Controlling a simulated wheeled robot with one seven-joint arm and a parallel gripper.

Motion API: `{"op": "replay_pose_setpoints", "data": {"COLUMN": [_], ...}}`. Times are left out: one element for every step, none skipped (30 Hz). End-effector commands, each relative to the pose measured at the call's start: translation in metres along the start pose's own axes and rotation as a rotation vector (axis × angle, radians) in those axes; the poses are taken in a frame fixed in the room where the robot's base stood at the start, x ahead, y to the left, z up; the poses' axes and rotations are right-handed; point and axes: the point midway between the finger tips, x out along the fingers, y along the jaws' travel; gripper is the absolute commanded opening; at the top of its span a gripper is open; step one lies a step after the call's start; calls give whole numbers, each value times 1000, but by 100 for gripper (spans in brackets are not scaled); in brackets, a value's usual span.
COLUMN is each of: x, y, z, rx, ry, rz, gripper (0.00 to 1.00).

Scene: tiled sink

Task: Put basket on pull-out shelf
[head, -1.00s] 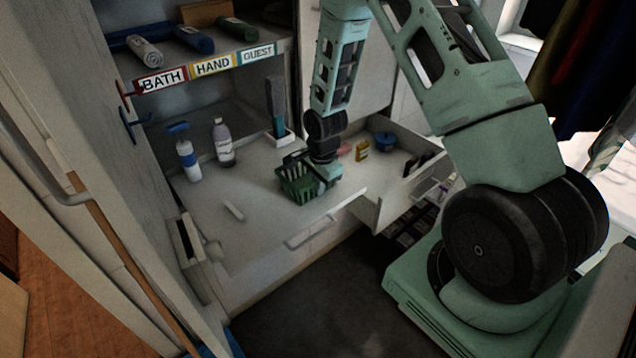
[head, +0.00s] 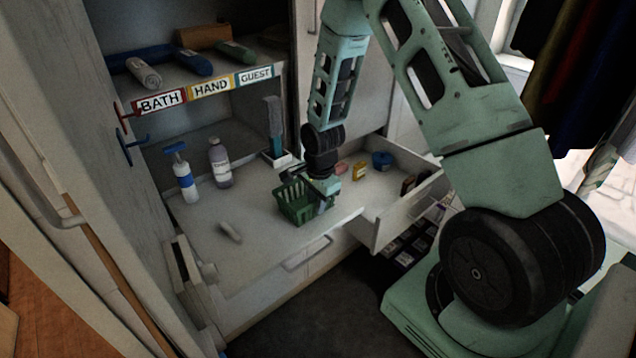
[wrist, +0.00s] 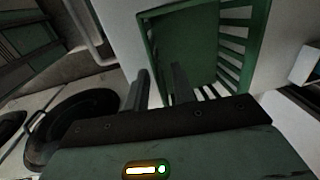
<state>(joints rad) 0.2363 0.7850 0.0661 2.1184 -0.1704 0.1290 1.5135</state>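The green slatted basket (head: 295,207) stands upright on the white pull-out shelf (head: 262,245), near its front edge. My gripper (head: 324,188) is at the basket's right rim in the head view. In the wrist view my gripper (wrist: 160,88) has its two dark fingers apart, with a clear gap between them. One finger is outside the basket (wrist: 236,48) and the other is over its inside, with the rim between them. I see no finger pressed firmly on the rim. The fingertips are hidden in the head view.
A spray bottle (head: 186,180), a grey bottle (head: 220,163) and a brush in a holder (head: 275,140) stand behind the basket. A small white item (head: 230,232) lies front left. An open drawer (head: 385,215) with small items is at the right.

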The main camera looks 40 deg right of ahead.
Motion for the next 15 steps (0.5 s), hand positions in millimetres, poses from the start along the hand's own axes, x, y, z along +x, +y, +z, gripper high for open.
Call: {"op": "replay_pose_setpoints", "data": {"x": [-8, -13, -20, -26, -32, -39, -45, -50, -58, -63, -68, -74, -78, -82, -88], "y": [0, -1, -1, -1, 0, -1, 0, 0, 0, -1, -1, -1, 0, 0, 0], "z": [0, 0, -1, -1, 0, 0, 0, 0, 0, 0, 0, 0, 0, 0, 0], "rx": [0, -1, 1, 1, -1, 0, 1, 0, -1, 0, 0, -1, -2, -1, 0], "ry": [1, 1, 1, 1, 1, 1, 1, 1, 1, 1, 1, 1, 1, 0, 1], "rz": [-4, -5, -5, -6, -5, -6, -5, -5, -5, -5, -5, -5, -4, -3, -4], "gripper": [25, 25, 25, 25, 25, 25, 25, 25, 25, 25, 25, 25, 25, 25, 25]}}
